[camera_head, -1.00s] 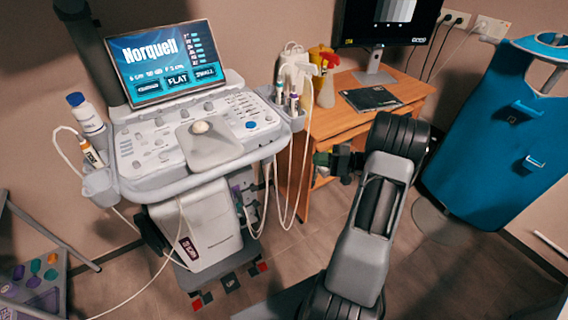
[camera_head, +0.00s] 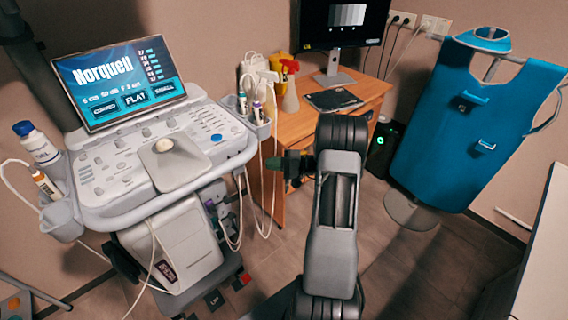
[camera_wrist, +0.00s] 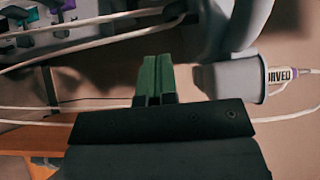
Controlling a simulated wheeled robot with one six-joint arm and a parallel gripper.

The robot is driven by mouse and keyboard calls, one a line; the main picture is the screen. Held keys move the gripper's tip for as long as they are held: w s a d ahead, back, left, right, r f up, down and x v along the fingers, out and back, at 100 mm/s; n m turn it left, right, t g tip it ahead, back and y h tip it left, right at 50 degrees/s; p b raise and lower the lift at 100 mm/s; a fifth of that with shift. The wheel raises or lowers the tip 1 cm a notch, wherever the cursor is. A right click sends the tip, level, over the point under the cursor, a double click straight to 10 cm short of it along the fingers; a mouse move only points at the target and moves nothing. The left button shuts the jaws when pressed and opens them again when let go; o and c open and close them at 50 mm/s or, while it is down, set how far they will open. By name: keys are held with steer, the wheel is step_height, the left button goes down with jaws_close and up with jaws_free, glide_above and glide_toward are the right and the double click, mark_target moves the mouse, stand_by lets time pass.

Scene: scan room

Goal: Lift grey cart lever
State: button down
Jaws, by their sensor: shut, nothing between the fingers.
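The grey-white ultrasound cart (camera_head: 170,245) stands at the left in the head view. Small purple and dark pieces (camera_head: 221,208) show on its right side, below the console. The wrist view shows a purple-topped piece (camera_wrist: 62,6) and a green one at the top left. I cannot tell which piece is the grey lever. My gripper (camera_head: 287,166) is right of the cart, apart from those pieces. In the wrist view its green fingertips (camera_wrist: 154,78) are together with nothing between them. Pale cables (camera_wrist: 90,66) pass close beyond them.
A grey cup (camera_wrist: 230,80) with a labelled probe (camera_wrist: 291,76) is close right of my fingers in the wrist view. The wooden desk (camera_head: 300,120) and a blue apron on a stand (camera_head: 465,120) are behind my arm. Floor (camera_head: 400,265) is open at right.

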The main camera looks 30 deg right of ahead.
steer(key=w+a+p, duration=0.1)
steer(key=a, duration=0.5)
steer(key=shift+w+a, duration=0.3)
steer(key=shift+a+f+m+t+b, duration=0.2)
steer(key=shift+f+m+t+b, duration=0.15)
steer(key=shift+b, duration=0.2)
steer(key=shift+a+y+b, duration=0.2)
steer(key=shift+y+b, duration=0.1)
steer(key=a+b, duration=0.6)
steer(key=b, duration=0.1)
steer(key=shift+s+f+b, duration=0.3)
steer(key=shift+s+b, duration=0.05)
steer(key=shift+s, duration=0.05)
